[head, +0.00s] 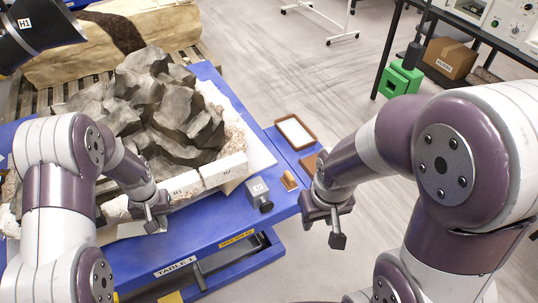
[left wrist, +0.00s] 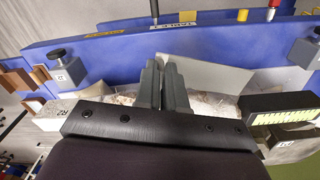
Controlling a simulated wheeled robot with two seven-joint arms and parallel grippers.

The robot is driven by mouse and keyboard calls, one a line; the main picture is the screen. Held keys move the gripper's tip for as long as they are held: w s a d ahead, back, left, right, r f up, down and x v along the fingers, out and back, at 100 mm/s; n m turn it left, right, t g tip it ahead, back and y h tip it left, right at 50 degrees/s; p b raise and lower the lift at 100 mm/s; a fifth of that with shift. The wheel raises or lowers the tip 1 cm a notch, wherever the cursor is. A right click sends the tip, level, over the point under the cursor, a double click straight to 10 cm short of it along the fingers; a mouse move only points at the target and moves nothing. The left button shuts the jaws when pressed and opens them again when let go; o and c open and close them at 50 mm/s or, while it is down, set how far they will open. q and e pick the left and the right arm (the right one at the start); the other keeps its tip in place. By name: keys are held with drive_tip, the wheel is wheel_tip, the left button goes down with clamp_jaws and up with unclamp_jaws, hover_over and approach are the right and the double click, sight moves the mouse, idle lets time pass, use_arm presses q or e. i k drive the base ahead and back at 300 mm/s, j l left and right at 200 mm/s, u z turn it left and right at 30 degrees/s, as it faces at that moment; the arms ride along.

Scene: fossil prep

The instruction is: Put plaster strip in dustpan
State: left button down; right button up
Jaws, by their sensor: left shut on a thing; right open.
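My left gripper (head: 152,218) is low at the near edge of the plaster-jacketed rock (head: 160,112). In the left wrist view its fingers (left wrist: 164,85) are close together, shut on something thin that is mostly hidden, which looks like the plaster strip. My right gripper (head: 330,222) is open and empty, right of the table edge.
The blue table (head: 225,220) carries a labelled plaster block (head: 222,170), a grey clamp block (head: 259,194) and a small wooden piece (head: 289,181). A white-filled brown tray (head: 295,132) lies at the right. In the left wrist view a black block (left wrist: 280,107) stands at right.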

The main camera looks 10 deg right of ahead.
sight(314, 160)
drive_tip(key=i+l+z, duration=0.1)
drive_tip(key=l, duration=0.3)
drive_tip(key=i+l, duration=0.2)
drive_tip(key=l, duration=0.2)
drive_tip(key=i+l+z, duration=0.15)
drive_tip(key=l, duration=0.2)
drive_tip(key=i+l+z, duration=0.3)
drive_tip(key=i+l, duration=0.4)
drive_tip(key=i+j, duration=0.15)
drive_tip(key=i, duration=0.15)
